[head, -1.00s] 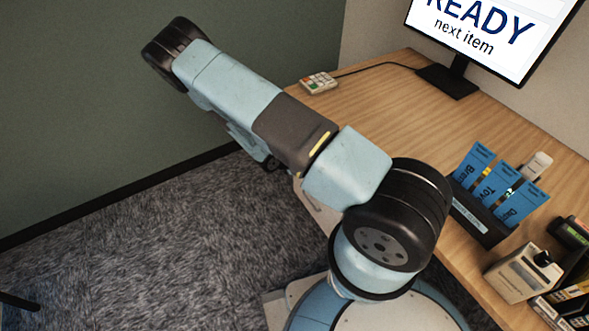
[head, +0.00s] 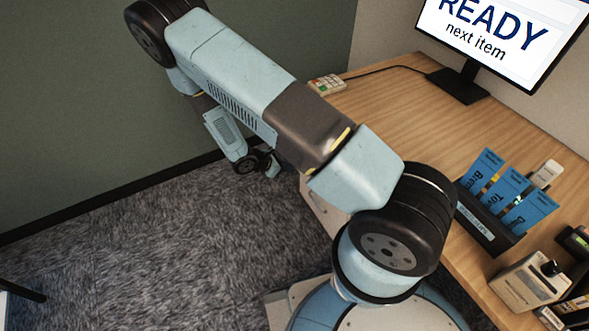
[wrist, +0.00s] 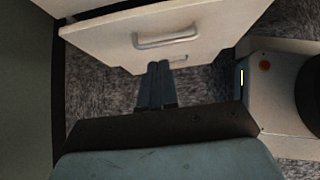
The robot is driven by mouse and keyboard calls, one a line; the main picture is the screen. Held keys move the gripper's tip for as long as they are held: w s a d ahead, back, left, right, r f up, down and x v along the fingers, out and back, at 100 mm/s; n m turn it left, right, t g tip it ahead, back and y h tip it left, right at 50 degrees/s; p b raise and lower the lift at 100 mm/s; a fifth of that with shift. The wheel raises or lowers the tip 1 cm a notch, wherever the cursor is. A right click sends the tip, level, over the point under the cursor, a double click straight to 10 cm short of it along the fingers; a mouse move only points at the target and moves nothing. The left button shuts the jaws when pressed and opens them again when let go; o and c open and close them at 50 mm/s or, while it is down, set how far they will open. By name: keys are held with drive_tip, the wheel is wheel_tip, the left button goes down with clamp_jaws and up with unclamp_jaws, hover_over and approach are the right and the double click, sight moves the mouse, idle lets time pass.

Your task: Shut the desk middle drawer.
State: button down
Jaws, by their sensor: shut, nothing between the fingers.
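In the wrist view a pale drawer front (wrist: 205,31) with a grey bar handle (wrist: 165,41) fills the upper middle. I take the protruding one as the desk's middle drawer. My gripper (wrist: 159,68) is shut and empty, its fingertips just below the handle in the picture; I cannot tell whether they touch the front. In the head view my arm hides most of the desk's (head: 400,112) drawer side.
A monitor (head: 470,85), a keypad (head: 327,85), a holder with blue cards (head: 490,237) and a beige device (head: 530,283) stand on the desk top. A green wall (head: 80,110) is at the left. Grey carpet (head: 150,240) lies clear in front of it.

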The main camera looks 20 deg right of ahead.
drive_tip(key=c, duration=1.8)
unclamp_jaws()
drive_tip(key=shift+s+a+r, duration=0.1)
drive_tip(key=shift+a+r, duration=0.15)
drive_tip(key=shift+a, duration=0.05)
drive_tip(key=shift+o, duration=1.4)
drive_tip(key=shift+s+f+m, duration=0.2)
drive_tip(key=shift+m, duration=0.2)
drive_tip(key=o, duration=0.4)
drive_tip(key=f+m+h, duration=0.1)
drive_tip(key=m, duration=0.1)
drive_tip(key=s+f+m+h, duration=0.1)
drive_tip(key=f+m, duration=0.1)
drive_tip(key=m, duration=0.1)
drive_tip(key=f+m+h, duration=0.1)
drive_tip(key=m, duration=0.1)
drive_tip(key=shift+s+f+m+h, duration=0.3)
drive_tip(key=shift+s+f, duration=0.05)
drive_tip(key=shift+f, duration=0.05)
drive_tip(key=shift+c, duration=0.2)
drive_tip(key=a+f+m+t+h, duration=0.2)
drive_tip(key=a+f+m, duration=0.15)
drive_tip(key=m, duration=0.65)
drive_tip(key=x, duration=1.4)
drive_tip(key=shift+s+f, duration=0.25)
drive_tip(key=shift+f, duration=0.1)
drive_tip(key=shift+c, duration=0.4)
clamp_jaws()
